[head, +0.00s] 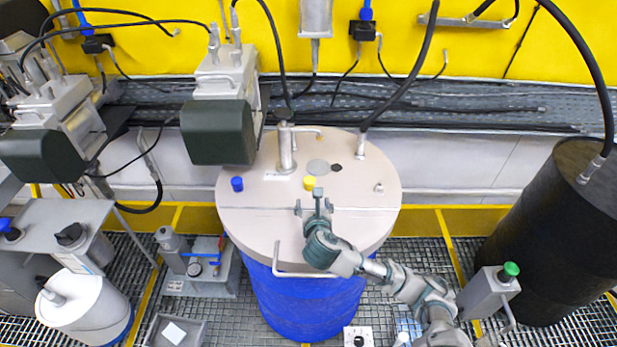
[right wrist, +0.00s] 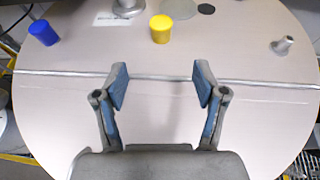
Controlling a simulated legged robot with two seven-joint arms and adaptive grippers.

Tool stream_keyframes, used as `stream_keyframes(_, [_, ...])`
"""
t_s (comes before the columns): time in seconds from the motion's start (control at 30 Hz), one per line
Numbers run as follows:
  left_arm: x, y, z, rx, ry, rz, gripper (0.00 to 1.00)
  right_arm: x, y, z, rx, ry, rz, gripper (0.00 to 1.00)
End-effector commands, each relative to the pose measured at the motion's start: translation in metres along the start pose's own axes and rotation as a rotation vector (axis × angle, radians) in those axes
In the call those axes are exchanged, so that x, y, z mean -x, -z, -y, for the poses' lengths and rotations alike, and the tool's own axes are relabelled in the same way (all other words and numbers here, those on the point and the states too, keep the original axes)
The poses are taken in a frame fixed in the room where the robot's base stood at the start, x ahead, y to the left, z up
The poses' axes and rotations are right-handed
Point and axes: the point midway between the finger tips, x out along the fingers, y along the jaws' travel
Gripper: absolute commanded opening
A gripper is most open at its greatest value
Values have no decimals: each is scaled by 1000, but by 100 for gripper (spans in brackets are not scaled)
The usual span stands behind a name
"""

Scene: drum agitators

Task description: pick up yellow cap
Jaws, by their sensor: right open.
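The yellow cap (head: 310,183) stands on the beige round lid (head: 350,222) of the blue drum (head: 300,300), near the lid's middle. In the right wrist view the yellow cap (right wrist: 161,29) is upright, ahead of the fingers and roughly centred between them. My right gripper (head: 314,202) is over the front half of the lid, just on the near side of the cap. In the right wrist view its two blue-padded fingers (right wrist: 160,86) are spread wide with nothing between them. My left gripper is not in view.
A blue cap (head: 237,184) stands on the lid to the left. A metal pipe fitting (head: 286,150) rises behind the yellow cap, and a small metal stub (head: 379,187) is to the right. A black drum (head: 550,240) stands at far right.

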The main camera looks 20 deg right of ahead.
Motion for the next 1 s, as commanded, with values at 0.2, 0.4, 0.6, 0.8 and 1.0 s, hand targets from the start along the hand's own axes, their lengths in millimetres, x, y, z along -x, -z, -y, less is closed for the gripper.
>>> stream_keyframes(0.2, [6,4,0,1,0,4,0,-59,0,1,-1,5,-9,71])
stream_keyframes(0.4, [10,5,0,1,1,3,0,-97,0,1,-2,3,-7,71])
stream_keyframes(0.6, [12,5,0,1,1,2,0,-110,-1,1,-2,1,-4,71])
stream_keyframes(0.8, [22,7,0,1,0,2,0,-140,-5,1,-3,2,-7,71])
stream_keyframes(1.0, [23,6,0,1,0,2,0,-160,-4,2,-1,2,-5,71])
